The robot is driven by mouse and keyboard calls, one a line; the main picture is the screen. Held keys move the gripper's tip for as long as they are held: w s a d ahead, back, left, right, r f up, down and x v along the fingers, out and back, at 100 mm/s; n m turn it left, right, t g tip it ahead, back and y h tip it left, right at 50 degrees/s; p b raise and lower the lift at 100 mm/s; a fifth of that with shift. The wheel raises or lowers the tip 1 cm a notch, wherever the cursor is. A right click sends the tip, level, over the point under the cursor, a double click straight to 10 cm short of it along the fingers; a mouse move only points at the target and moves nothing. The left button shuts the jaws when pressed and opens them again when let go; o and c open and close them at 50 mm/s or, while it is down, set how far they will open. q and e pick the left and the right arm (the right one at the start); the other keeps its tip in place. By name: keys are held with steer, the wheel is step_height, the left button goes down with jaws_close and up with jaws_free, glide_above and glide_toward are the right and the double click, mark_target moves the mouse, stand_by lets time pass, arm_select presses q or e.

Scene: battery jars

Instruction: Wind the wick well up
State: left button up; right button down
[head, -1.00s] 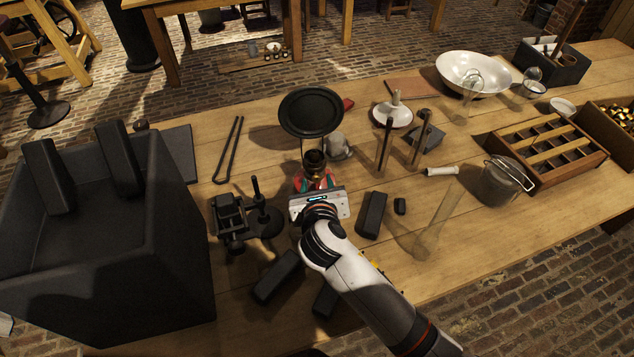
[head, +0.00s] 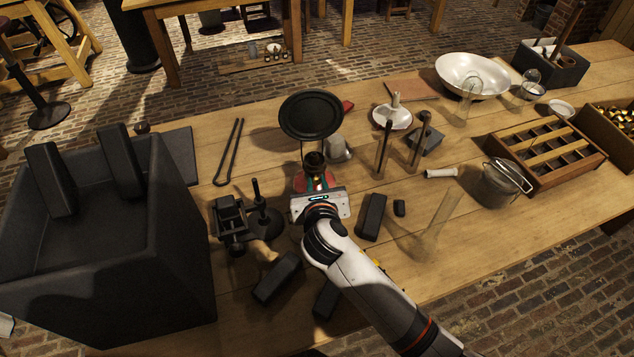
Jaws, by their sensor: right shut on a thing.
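An oil lamp with a dark brass burner (head: 314,161) stands upright near the middle of the table. A round black reflector (head: 310,116) is behind and above it. My right gripper (head: 318,182) is at the near side of the lamp, just below the burner, with its fingers pointing away from me. It is shut at the place of the lamp's wick knob; the knob itself is hidden by the fingers and the gripper body. I cannot make out the wick or its height in the burner. My left gripper is out of view.
A small black vise (head: 230,220) and a black stand (head: 265,218) are left of the gripper. Black blocks (head: 371,216) lie near my right arm. Glass jars with dark rods (head: 384,150) stand to the right. A large black box (head: 180,255) fills the left.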

steer(key=m+p, duration=0.1)
steer(key=y+p, duration=0.1)
steer(key=p, duration=0.1)
steer(key=shift+d+r+m, duration=0.15)
steer(key=shift+d+m, duration=0.05)
steer(key=shift+m, duration=0.2)
steer(key=shift+d+m+y+p, duration=0.1)
steer(key=shift+m+y+p, duration=0.4)
steer(key=shift+m+p, duration=0.2)
steer(key=shift+f+m+y, duration=0.25)
steer(key=shift+m+y, duration=0.25)
steer(key=c, duration=1.3)
jaws_free()
steer(key=shift+s, duration=0.1)
steer(key=v, duration=1.2)
